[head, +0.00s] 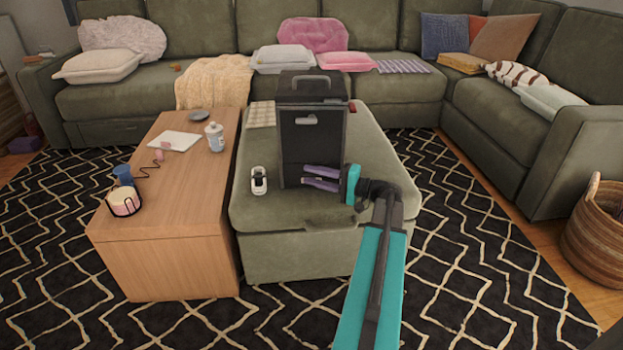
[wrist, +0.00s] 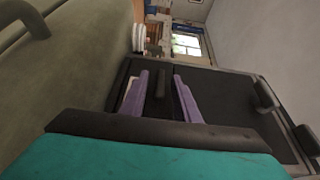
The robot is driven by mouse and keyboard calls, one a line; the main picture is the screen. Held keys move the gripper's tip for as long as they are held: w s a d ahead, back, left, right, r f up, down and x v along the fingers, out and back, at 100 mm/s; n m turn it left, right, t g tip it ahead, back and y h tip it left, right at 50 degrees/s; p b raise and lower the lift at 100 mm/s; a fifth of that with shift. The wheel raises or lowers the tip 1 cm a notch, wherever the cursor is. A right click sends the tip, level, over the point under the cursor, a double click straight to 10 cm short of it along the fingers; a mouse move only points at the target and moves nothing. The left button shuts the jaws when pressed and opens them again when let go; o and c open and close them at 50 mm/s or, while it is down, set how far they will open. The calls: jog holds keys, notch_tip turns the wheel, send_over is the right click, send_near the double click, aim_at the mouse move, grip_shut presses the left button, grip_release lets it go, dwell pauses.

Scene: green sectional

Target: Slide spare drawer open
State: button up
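A dark drawer unit (head: 311,105) stands upright on the green ottoman. Its upper front has a handle (head: 306,121), which also shows in the wrist view (wrist: 263,96). Its lower front also has a dark handle (wrist: 162,92) in the wrist view; in the head view this is hidden by my gripper. No drawer looks pulled out. My gripper (head: 304,176) is at the lower front, its purple fingers apart. In the wrist view my gripper (wrist: 160,76) has one finger on each side of the lower handle, with gaps showing. Which drawer is the spare one is not marked.
A wooden table (head: 160,215) with a bottle (head: 215,138), a cup and other items stands to the left. A sectional sofa surrounds the back and right. Patterned rug is free at the front right.

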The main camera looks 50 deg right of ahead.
jog(key=shift+w+a, duration=0.15)
jog(key=shift+w, duration=0.25)
grip_shut()
